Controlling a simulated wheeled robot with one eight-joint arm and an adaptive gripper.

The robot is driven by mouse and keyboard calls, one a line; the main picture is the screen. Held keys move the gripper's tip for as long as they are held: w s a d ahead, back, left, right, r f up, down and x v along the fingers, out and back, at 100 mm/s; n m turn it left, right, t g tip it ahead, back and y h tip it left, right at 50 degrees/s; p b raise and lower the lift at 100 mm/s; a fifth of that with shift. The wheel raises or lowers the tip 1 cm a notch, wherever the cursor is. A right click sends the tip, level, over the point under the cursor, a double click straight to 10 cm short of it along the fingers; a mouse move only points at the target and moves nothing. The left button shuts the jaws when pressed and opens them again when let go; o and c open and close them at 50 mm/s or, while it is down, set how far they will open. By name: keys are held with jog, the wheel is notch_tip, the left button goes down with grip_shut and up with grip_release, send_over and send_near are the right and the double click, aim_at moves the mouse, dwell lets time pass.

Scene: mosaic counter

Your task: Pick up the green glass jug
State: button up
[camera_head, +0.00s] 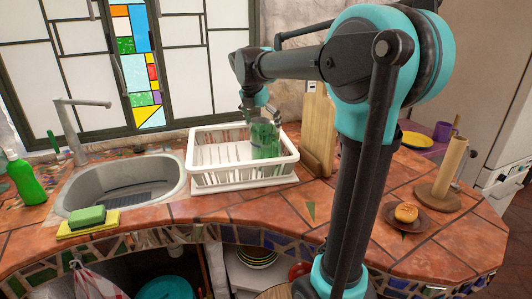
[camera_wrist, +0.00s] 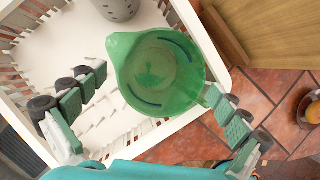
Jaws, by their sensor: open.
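The green glass jug (camera_head: 265,142) stands in the right part of the white dish rack (camera_head: 243,177) on the counter. In the wrist view the jug (camera_wrist: 158,72) is seen from above, with its spout toward the upper left. It looks empty. My gripper (camera_wrist: 155,84) is open, one finger to the left of the jug and the other at its lower right. In the head view my gripper (camera_head: 258,110) is just above the jug. Contact cannot be told. The jug's base is partly hidden by the rack's side.
A grey perforated holder (camera_wrist: 118,8) stands in the rack near the spout. A wooden board (camera_head: 319,132) stands close on the right. The sink (camera_head: 124,182) is to the left.

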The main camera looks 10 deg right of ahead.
jog(key=x, duration=0.6)
jog(key=shift+s+f, duration=0.15)
jog(key=shift+f, duration=0.15)
jog(key=shift+c, duration=0.5)
jog(key=c, duration=1.2)
jog(key=shift+r, duration=0.1)
notch_tip(320, 180, up, 20)
jog(key=shift+f, duration=0.1)
